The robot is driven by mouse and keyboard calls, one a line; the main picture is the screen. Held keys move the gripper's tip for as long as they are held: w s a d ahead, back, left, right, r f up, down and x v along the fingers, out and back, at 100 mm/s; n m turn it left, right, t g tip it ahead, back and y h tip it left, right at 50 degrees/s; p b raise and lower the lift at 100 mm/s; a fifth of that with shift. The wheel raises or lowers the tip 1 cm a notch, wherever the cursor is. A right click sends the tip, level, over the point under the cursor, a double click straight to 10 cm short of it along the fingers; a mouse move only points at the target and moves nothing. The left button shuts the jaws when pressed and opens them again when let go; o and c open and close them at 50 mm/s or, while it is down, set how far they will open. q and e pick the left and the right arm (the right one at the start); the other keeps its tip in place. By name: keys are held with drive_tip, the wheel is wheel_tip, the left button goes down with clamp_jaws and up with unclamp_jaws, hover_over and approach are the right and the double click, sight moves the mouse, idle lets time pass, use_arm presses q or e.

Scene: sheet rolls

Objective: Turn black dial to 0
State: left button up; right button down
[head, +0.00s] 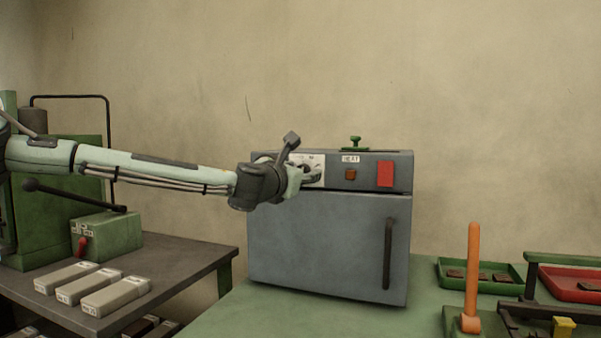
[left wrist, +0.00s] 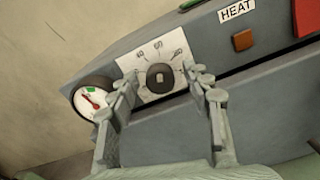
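The black dial (left wrist: 160,77) sits on a white scale plate (left wrist: 150,60) with printed numbers, on the upper panel of a grey oven (head: 330,240). In the left wrist view the dial lies between and just beyond the two fingers of my left gripper (left wrist: 163,95), which are spread apart. No contact with the dial is visible. In the head view my left gripper (head: 312,176) is at the panel's left part and covers most of the dial. Part of the white plate (head: 318,160) shows there. The dial's exact setting cannot be read. My right gripper is not in view.
A gauge (left wrist: 92,98) is left of the dial. A HEAT label (head: 351,159), brown switch (head: 351,174) and red block (head: 385,174) are to its right. The oven door handle (head: 388,253) juts forward. An orange post (head: 472,275) and green tray (head: 482,279) stand right.

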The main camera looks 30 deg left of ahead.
use_arm(q)
clamp_jaws()
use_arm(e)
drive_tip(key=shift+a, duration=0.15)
use_arm(q)
drive_tip(key=shift+f, duration=0.1)
